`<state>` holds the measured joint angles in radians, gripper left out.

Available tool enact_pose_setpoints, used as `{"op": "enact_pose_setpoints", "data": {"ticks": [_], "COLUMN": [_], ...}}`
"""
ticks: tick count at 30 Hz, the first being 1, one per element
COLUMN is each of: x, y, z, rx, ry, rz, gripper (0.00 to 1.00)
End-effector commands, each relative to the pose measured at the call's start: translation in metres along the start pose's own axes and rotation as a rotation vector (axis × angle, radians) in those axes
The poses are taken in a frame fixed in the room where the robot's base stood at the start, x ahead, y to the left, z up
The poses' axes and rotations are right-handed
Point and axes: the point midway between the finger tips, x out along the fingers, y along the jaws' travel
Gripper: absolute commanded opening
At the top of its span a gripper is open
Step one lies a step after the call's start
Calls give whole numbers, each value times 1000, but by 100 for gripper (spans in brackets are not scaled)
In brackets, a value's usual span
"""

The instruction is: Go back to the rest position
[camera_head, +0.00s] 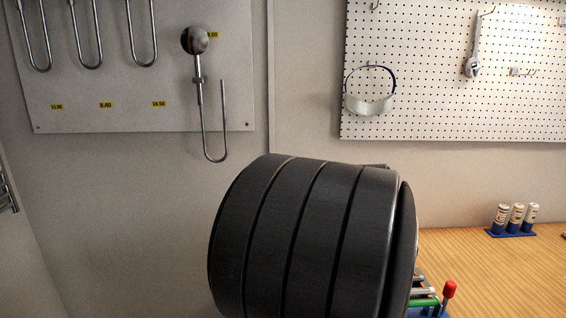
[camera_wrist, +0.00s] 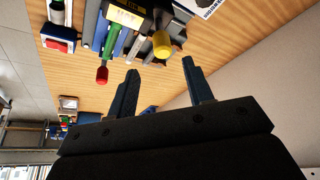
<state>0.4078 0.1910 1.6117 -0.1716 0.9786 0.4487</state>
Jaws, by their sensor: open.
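My gripper (camera_wrist: 160,66) shows in the wrist view with its two dark fingers spread apart and nothing between them. It is open and empty. Beyond the fingertips are the wooden bench top (camera_wrist: 205,45) and a group of tools, with no visible contact. In the head view a large black ribbed part of my arm fills the lower middle. My gripper cannot be seen there.
In the head view, a blue holder with white cylinders (camera_head: 512,220) stands on the bench (camera_head: 490,265). A red-tipped tool (camera_head: 448,291) shows beside my arm. A pegboard (camera_head: 440,80) and a panel with hooked pipes (camera_head: 120,80) hang behind. The right bench is mostly clear.

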Motion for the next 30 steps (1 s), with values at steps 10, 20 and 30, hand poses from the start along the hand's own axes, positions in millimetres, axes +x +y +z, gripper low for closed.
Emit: {"op": "enact_pose_setpoints", "data": {"ticks": [10,20,30], "x": [-65,-87,-86], "y": [0,1,1], "z": [0,1,1], "rx": [-1,-1,-1], "ry": [2,-1,-2], "rz": [0,1,2], "gripper": [47,47,47]}}
